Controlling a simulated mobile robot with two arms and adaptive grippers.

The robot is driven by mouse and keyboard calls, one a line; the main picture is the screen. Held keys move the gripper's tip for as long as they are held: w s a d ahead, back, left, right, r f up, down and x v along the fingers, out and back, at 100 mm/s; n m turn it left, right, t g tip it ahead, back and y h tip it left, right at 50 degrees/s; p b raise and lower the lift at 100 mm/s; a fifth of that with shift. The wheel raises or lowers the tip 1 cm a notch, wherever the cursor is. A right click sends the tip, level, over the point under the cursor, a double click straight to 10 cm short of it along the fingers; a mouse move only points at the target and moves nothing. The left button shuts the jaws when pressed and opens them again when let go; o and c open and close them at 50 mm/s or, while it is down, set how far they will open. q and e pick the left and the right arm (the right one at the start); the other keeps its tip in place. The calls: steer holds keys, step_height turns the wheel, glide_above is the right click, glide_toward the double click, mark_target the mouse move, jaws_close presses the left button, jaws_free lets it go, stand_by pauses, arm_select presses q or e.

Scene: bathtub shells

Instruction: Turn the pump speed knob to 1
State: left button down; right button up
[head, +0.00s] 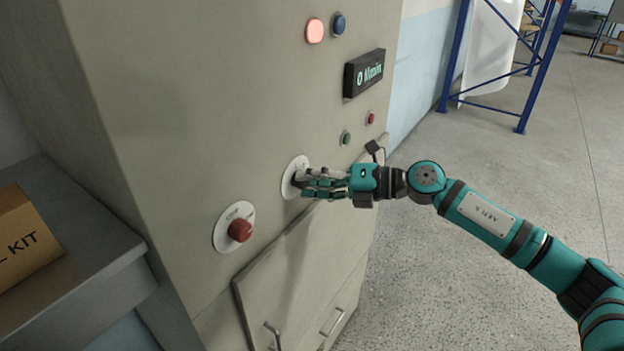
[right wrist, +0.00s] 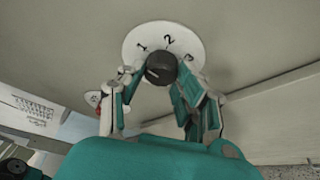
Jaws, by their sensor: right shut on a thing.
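The pump speed knob (right wrist: 161,68) is a small black round knob on a white dial plate (right wrist: 135,40) marked 1, 2 and 3. In the right wrist view a short pale mark shows on the knob's left part; its exact setting is hard to tell. My right gripper (right wrist: 158,80) is shut on the knob, with fingers on its left and right sides. In the head view my right gripper (head: 308,184) reaches the white dial plate (head: 290,172) from the right, and its fingers hide the knob. My left gripper is not in view.
A red knob (head: 240,231) on another white plate sits lower left on the cabinet (head: 190,120). A lit red button (head: 315,31), blue button (head: 338,24) and display (head: 364,73) are above. Cabinet doors with handles are below. A cardboard box (head: 25,240) stands on the left shelf.

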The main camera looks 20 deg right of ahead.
steer(key=shift+f, duration=0.1)
stand_by(0.3)
steer(key=o, duration=1.1)
steer(key=shift+o, duration=0.2)
steer(key=v, duration=1.2)
